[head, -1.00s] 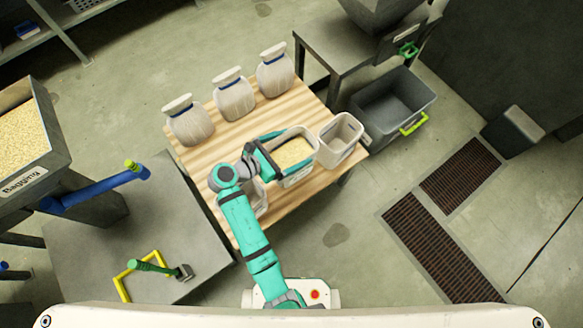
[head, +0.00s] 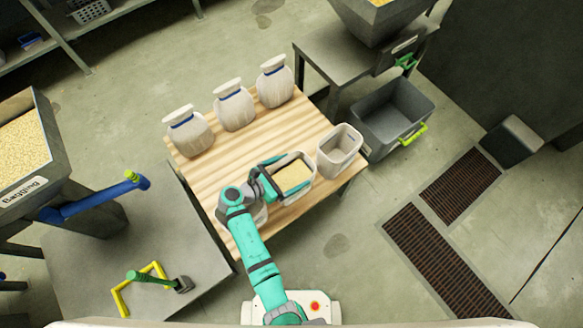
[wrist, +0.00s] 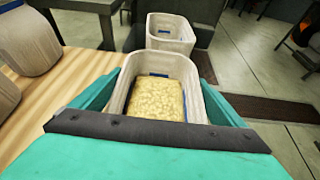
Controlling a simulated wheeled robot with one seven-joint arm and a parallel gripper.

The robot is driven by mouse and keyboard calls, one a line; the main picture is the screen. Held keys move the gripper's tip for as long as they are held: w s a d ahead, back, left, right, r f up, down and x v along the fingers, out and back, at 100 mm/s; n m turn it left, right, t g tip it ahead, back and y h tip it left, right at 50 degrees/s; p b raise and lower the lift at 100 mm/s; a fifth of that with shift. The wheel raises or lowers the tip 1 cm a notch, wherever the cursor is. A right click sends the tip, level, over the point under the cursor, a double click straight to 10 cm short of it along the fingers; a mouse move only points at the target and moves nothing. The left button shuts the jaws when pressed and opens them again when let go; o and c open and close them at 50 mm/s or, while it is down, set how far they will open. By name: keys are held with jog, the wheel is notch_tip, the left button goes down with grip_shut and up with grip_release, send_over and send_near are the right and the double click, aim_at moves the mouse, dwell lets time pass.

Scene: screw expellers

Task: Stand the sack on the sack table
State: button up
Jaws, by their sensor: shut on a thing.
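An open, pale woven sack filled with yellow grain (head: 293,178) is upright between the jaws of my gripper (head: 282,178). In the wrist view the sack (wrist: 155,95) shows from above, with a finger along each side. The wooden sack table (head: 215,178) is beneath it. The sack is over the table's right front part; I cannot tell whether its bottom touches the boards. An empty open sack (head: 340,150) stands just beyond it to the right, also seen in the wrist view (wrist: 170,32).
Three tied sacks with blue bands (head: 233,106) stand along the table's back edge. A grey crate with a yellow-green handle (head: 392,112) stands beyond the right edge. A grey bench (head: 110,265) adjoins the left. The table's middle is clear.

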jog(key=shift+w, duration=0.1)
jog(key=o, duration=1.8)
jog(key=shift+f, duration=0.15)
jog(key=shift+c, duration=0.2)
jog(key=v, duration=1.2)
